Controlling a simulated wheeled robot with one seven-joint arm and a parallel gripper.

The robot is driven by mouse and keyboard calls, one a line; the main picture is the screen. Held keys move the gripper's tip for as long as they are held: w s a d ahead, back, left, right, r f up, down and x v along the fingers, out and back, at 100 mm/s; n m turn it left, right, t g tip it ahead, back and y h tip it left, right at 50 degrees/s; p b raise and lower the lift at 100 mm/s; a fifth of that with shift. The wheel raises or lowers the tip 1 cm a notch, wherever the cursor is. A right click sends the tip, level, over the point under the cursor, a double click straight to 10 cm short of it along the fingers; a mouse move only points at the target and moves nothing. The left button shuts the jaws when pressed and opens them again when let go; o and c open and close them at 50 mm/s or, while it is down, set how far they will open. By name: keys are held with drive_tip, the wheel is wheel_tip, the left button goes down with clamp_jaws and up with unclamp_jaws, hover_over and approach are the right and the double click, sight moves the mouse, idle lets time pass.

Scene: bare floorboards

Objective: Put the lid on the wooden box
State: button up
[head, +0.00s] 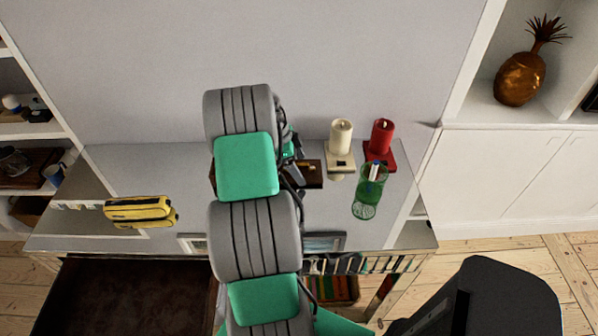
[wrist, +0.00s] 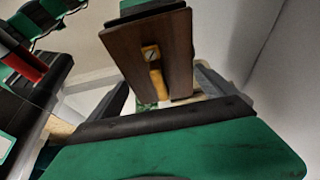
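A brown wooden piece (head: 311,180) shows beside my arm on the grey tabletop in the head view. My arm covers most of it, so I cannot tell box from lid there. In the wrist view a brown wooden panel (wrist: 139,48) with a yellowish fitting (wrist: 153,68) lies ahead of my gripper (wrist: 162,82). The two dark fingers are spread apart, one on each side of the panel's lower end. I cannot tell whether either finger touches it. In the head view my arm hides most of the gripper.
A cream candle (head: 341,139) and a red candle (head: 381,138) stand on holders at the right. A green glass (head: 367,202) with something in it stands in front of them. A yellow-and-black case (head: 140,211) lies at the left. A wall rises behind the tabletop (head: 150,165).

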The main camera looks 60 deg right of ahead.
drive_tip(key=c, duration=0.9)
drive_tip(key=shift+r, duration=0.1)
drive_tip(key=shift+c, duration=0.3)
drive_tip(key=shift+r, duration=0.1)
